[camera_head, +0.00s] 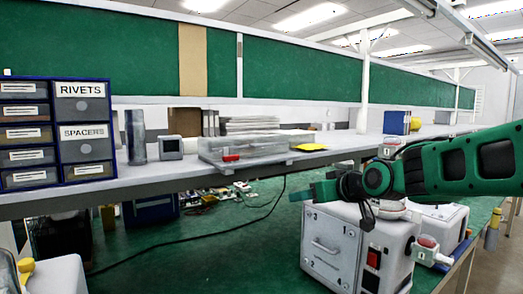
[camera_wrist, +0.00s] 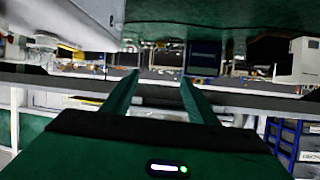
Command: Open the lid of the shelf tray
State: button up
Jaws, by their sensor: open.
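The shelf tray (camera_head: 243,149) is a low, clear box on the grey shelf, left of centre in the head view. A small red part (camera_head: 231,158) shows on its front face. Its clear lid seems to lie flat on top, though the edge is hard to make out. My gripper (camera_head: 318,191) is to the right of the tray, nearer the camera and lower in the picture, apart from it. In the wrist view my gripper (camera_wrist: 158,84) shows two green fingers spread apart with nothing between them. I cannot pick out the tray surely in the wrist view.
A drawer unit (camera_head: 84,132) labelled RIVETS and SPACERS stands at the shelf's left. A small grey box (camera_head: 170,148) sits left of the tray. A white pump unit (camera_head: 340,250) with a red switch stands below my arm. A dark cable (camera_head: 190,248) crosses the green worktop.

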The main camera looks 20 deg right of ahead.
aim_at(260, 145)
jog(key=w+a+r+n+t+y, duration=0.1)
jog(key=w+a+r+t+y, duration=0.15)
jog(key=r, duration=0.35)
jog(key=w+a+r+n+t+y, duration=0.1)
jog(key=w+a+r+t, duration=0.15)
jog(key=r, duration=0.35)
jog(key=shift+g+h, duration=0.25)
jog(key=shift+g, duration=0.15)
jog(key=x, duration=1)
jog(key=shift+w+a+f, duration=0.15)
jog(key=shift+w+a, duration=0.05)
jog(key=shift+a, duration=0.2)
grip_shut()
